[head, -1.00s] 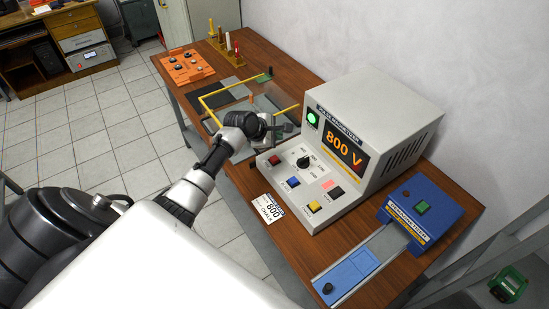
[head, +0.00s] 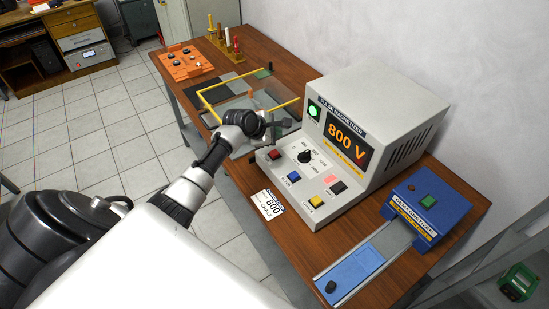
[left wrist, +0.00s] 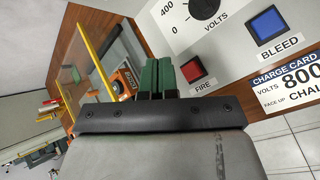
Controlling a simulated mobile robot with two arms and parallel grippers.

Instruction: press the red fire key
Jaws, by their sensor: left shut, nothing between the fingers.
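The red fire key (head: 274,154) sits at the left of the grey pulse magnetizer's sloping front panel (head: 300,178). In the left wrist view the fire key (left wrist: 192,70) lies just right of my fingertips, above the label FIRE. My left gripper (head: 285,123) is at the magnetizer's left end, beyond the key in the head view. Its green fingers (left wrist: 158,75) are shut and empty. They look close to the key, but I cannot tell whether they touch it. The display (head: 346,143) reads 800 V and a green lamp (head: 313,109) is lit. My right gripper does not show.
A blue key (head: 293,176) marked BLEED, a yellow key (head: 316,201) and a black key (head: 338,187) share the panel. A charge card (head: 268,204) reads 800. A yellow-edged clear guard (head: 222,90) stands close to my gripper. A blue demagnetizer (head: 425,207) is at right.

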